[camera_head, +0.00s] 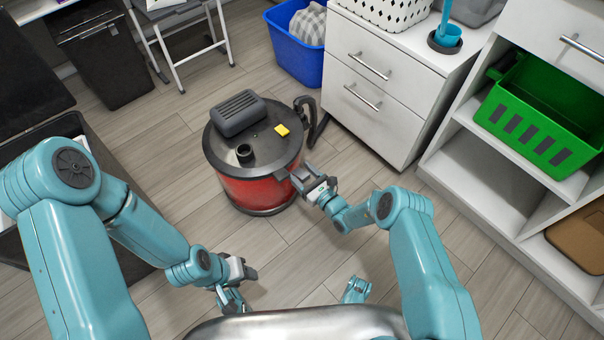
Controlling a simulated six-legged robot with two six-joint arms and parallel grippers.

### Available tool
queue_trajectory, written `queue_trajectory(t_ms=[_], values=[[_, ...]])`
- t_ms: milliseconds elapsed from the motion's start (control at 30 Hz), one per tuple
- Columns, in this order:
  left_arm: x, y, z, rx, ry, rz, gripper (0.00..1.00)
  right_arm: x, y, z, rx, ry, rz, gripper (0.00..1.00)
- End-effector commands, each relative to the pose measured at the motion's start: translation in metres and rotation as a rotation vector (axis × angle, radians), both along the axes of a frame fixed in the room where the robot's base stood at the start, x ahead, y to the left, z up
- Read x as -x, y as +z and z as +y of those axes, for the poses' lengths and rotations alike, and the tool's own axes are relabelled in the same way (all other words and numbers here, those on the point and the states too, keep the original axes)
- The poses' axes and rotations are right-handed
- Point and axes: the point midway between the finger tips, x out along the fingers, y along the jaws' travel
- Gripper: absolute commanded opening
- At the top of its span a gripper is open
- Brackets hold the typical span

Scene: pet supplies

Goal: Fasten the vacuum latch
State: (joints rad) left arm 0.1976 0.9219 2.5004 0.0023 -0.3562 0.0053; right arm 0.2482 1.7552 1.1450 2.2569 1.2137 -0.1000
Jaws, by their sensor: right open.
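The vacuum (246,188) stands upright on the floor, a red drum with a dark grey lid (262,152). The lid carries a grey motor housing, a short black port and a yellow piece. My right gripper (299,178) is open at the drum's right side, just below the lid rim. It covers that part of the side, so I cannot make out the latch or tell whether the fingers touch it. My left gripper (230,299) hangs low in front of the vacuum, apart from it, with its fingers too small and foreshortened to read.
A black hose (315,122) curves beside the vacuum's right rear. A white drawer cabinet (375,100) and a blue bin (292,62) stand behind it. A green basket (540,115) sits on right-hand shelves. Bare wood floor lies between the vacuum and me.

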Motion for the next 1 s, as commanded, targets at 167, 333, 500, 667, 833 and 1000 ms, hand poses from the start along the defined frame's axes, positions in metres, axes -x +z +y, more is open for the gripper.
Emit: queue_trajectory(t_ms=[167,333,500,667,833,1000], values=[[0.000,0.000,0.000,0.000,0.000,0.000,0.45,0.000,0.000,0.000,0.000,0.000,0.000,0.13],[0.001,0.006,0.000,0.000,-0.003,0.001,0.45,-0.001,0.004,0.000,0.010,0.000,0.013,0.10],[0.005,0.029,-0.005,0.004,-0.020,0.008,0.45,-0.003,0.015,0.002,0.089,0.000,0.125,0.10],[0.008,0.035,-0.007,0.006,-0.029,0.013,0.45,-0.004,0.012,0.003,0.139,0.000,0.198,0.10],[0.008,0.033,-0.007,0.006,-0.029,0.013,0.45,-0.004,0.009,0.003,0.143,0.000,0.203,0.10],[0.007,0.033,-0.007,0.006,-0.029,0.013,0.45,-0.004,0.009,0.003,0.144,0.000,0.202,0.57]])
